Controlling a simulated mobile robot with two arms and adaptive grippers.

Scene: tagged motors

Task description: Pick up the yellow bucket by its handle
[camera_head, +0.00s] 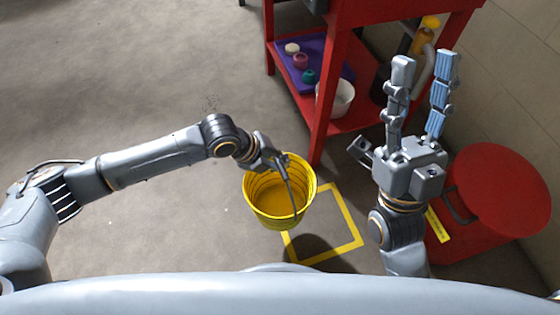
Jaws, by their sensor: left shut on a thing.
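The yellow bucket (262,207) hangs in the middle of the camera_head view, with its open top facing up and its inside looking empty. My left gripper (279,163) is at the bucket's upper rim, shut on its dark handle (291,190). The handle stands up across the right part of the opening. The bucket appears to be off the floor, since a dark shadow lies apart from it at the lower right. My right gripper (425,68) is open and empty, its fingers pointing up the picture, well to the right of the bucket.
A yellow square outline (350,222) is marked on the floor beside the bucket. A red shelf unit (325,100) stands behind, with a white tub (342,98) and small items on a purple mat (288,50). A red round-topped container (500,190) stands at right. The floor at left is clear.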

